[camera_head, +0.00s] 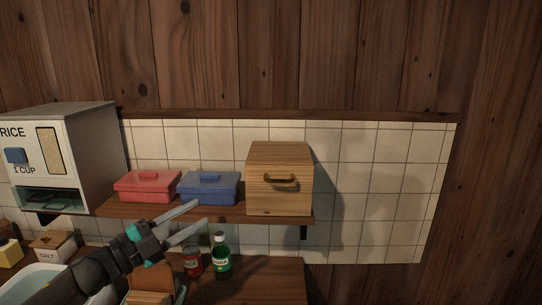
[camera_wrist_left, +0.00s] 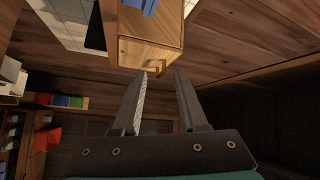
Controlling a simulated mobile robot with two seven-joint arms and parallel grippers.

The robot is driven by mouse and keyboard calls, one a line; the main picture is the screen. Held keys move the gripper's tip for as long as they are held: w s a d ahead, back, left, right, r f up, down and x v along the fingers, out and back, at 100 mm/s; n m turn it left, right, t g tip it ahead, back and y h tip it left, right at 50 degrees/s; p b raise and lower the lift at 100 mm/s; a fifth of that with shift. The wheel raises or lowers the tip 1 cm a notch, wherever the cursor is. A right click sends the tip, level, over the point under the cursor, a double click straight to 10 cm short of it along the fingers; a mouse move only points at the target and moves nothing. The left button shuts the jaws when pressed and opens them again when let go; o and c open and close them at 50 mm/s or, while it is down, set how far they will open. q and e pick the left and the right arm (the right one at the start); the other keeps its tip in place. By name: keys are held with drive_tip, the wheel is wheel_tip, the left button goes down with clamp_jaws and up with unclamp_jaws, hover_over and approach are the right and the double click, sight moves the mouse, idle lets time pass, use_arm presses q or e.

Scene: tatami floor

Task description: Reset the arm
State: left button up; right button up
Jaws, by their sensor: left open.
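My left gripper (camera_head: 200,213) comes in from the lower left in the head view, its fingers pointing right, in front of the shelf edge. It is open, with nothing between its fingers. The left wrist view also shows the two fingers (camera_wrist_left: 160,72) spread apart and empty. Beyond their tips in that view is the wooden box (camera_wrist_left: 145,52) with its handle. In the head view this wooden box (camera_head: 266,200) stands at the right end of the shelf, to the right of the gripper and apart from it. My right gripper is in neither view.
A red lidded box (camera_head: 147,187) and a blue lidded box (camera_head: 210,188) sit on the wooden shelf (camera_head: 240,215). A rice dispenser (camera_head: 88,150) stands left. Below are a green bottle (camera_head: 222,262), a red can (camera_head: 193,262) and a salt box (camera_head: 50,247). The tiled wall right of the shelf is clear.

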use_arm(q)
drive_tip(key=s+d+f+n+y, duration=0.1)
drive_tip(key=s+f+n+y, duration=0.45)
drive_tip(key=f+n, duration=0.25)
drive_tip(key=s+d+f+n+y, duration=0.1)
drive_tip(key=s+f+n+y, duration=0.3)
drive_tip(key=f+n+y, duration=0.35)
drive_tip(key=s+a+f+n+g+y, duration=0.1)
drive_tip(key=s+f+n+g, duration=0.3)
drive_tip(key=s, duration=0.8)
drive_tip(key=s+f+n+g+y, duration=0.15)
drive_tip(key=s+f+g, duration=0.45)
drive_tip(key=s, duration=0.7)
wheel_tip(320, 180, down, 26)
drive_tip(key=s+g+b, duration=0.1)
drive_tip(key=s+b, duration=0.2)
drive_tip(key=b, duration=0.1)
drive_tip(key=s+a+f+g+b, duration=0.1)
drive_tip(key=s+a+f+b, duration=0.1)
drive_tip(key=s+f, duration=1.2)
drive_tip(key=shift+a+f+h, duration=0.35)
drive_tip(key=shift+a+f, duration=0.1)
drive_tip(key=shift+a, duration=0.1)
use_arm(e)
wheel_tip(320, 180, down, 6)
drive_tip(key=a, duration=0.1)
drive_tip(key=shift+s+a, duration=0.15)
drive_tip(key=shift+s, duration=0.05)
